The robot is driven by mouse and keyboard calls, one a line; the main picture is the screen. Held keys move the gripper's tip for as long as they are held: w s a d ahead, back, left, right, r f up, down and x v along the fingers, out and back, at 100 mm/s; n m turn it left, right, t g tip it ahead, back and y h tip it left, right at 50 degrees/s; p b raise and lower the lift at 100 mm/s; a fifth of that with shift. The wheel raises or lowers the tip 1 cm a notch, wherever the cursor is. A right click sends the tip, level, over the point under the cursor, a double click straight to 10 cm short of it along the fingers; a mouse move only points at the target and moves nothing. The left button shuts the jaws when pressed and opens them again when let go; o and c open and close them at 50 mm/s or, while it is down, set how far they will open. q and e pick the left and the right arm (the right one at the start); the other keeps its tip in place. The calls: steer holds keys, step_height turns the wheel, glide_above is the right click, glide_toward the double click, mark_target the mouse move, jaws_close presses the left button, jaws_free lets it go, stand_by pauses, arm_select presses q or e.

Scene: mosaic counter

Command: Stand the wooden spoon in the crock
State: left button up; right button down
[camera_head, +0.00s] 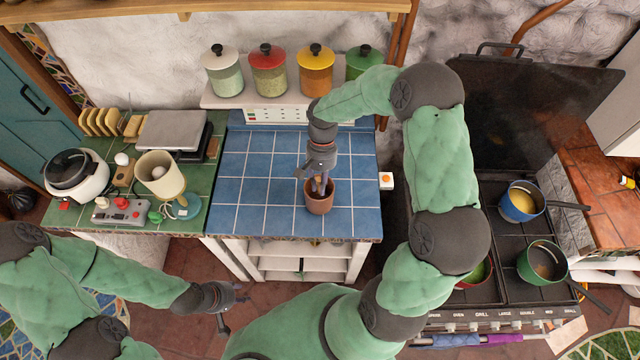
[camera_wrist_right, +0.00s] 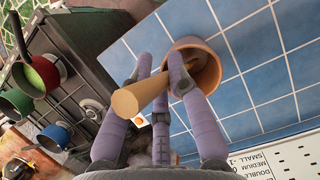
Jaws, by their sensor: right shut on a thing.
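The terracotta crock (camera_head: 319,204) stands upright on the blue tiled counter in the head view. It also shows in the right wrist view (camera_wrist_right: 207,48). My right gripper (camera_head: 321,182) is directly over the crock, pointing down. In the right wrist view, its purple fingers (camera_wrist_right: 170,82) are closed around the wooden spoon (camera_wrist_right: 141,96). The spoon's thick end points toward the camera and its thin part reaches into the crock's mouth; its far end is hidden. My left gripper (camera_head: 231,307) is empty, with fingers apart, low in front of the counter.
Several lidded jars (camera_head: 268,75) stand on a shelf behind the counter. The stove with pots (camera_head: 521,205) is at the right. A green tiled counter at the left holds a rice cooker (camera_head: 77,175) and a scale (camera_head: 172,132). Blue tiles around the crock are clear.

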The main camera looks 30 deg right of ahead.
steer(key=shift+w+f, duration=0.15)
steer(key=shift+f, duration=0.35)
steer(key=c, duration=1.1)
jaws_free()
steer(key=o, duration=0.8)
steer(key=shift+r, duration=0.1)
steer(key=shift+r+p, duration=3.05)
steer(key=shift+r, duration=1.9)
